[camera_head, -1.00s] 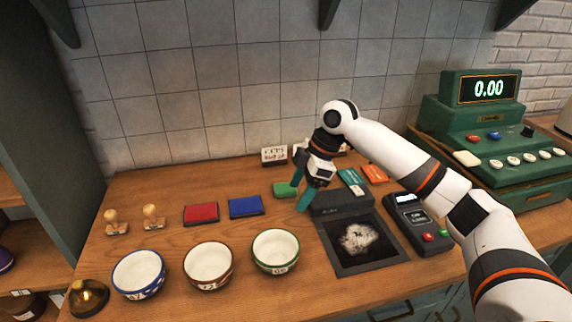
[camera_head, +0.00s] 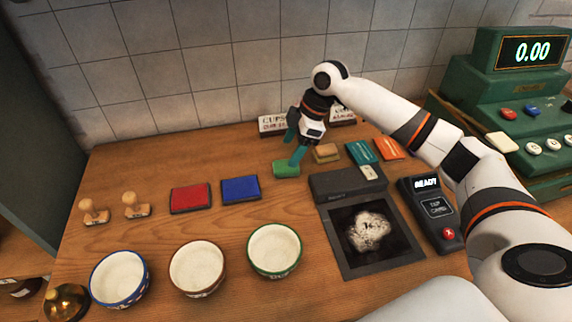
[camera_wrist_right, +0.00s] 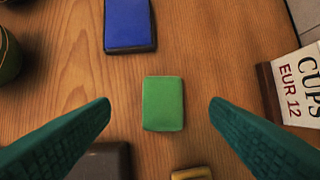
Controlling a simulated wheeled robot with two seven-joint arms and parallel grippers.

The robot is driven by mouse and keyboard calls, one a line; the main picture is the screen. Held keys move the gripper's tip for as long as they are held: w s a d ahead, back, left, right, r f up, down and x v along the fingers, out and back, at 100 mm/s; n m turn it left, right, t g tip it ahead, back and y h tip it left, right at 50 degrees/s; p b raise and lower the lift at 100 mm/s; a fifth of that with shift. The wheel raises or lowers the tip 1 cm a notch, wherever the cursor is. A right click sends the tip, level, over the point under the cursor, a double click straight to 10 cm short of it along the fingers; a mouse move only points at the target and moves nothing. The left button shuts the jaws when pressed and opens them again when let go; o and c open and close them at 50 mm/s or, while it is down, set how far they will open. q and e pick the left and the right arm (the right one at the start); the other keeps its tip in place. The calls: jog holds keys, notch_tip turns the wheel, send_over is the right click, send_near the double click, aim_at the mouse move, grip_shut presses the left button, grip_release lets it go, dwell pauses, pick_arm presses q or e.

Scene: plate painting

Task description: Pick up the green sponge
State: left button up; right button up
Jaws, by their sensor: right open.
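The green sponge (camera_head: 286,170) lies on the wooden counter, to the right of the blue ink pad. In the right wrist view the sponge (camera_wrist_right: 163,103) is a flat green block, centred between my two teal fingers. My right gripper (camera_head: 296,146) is open and empty, just above and behind the sponge; in the right wrist view its fingers (camera_wrist_right: 160,112) stand wide on either side, apart from it. My left gripper is not in view.
A blue pad (camera_head: 241,189) and a red pad (camera_head: 190,197) lie left of the sponge. A price sign (camera_head: 273,124) stands behind. A dark box (camera_head: 345,184) and a yellowish block (camera_head: 326,153) are to the right. Three bowls, including a green-rimmed one (camera_head: 274,250), stand in front.

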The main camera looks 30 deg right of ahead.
aim_at(286, 165)
jog(key=shift+w+a+f, duration=0.1)
jog(key=shift+w+f, duration=0.1)
jog(key=shift+f, duration=0.45)
jog(key=x, duration=0.1)
jog(key=p+x, duration=0.1)
jog(key=x, duration=0.2)
jog(key=shift+s+d+f, duration=0.1)
jog(key=shift+d+f, duration=0.1)
jog(key=shift+f, duration=0.1)
jog(key=shift+a+f, duration=0.1)
jog(key=shift+f, duration=0.2)
jog(key=c, duration=1.1)
jog(key=shift+o, duration=0.2)
jog(key=shift+r, duration=0.1)
notch_tip(286, 165, up, 10)
jog(key=b, duration=0.1)
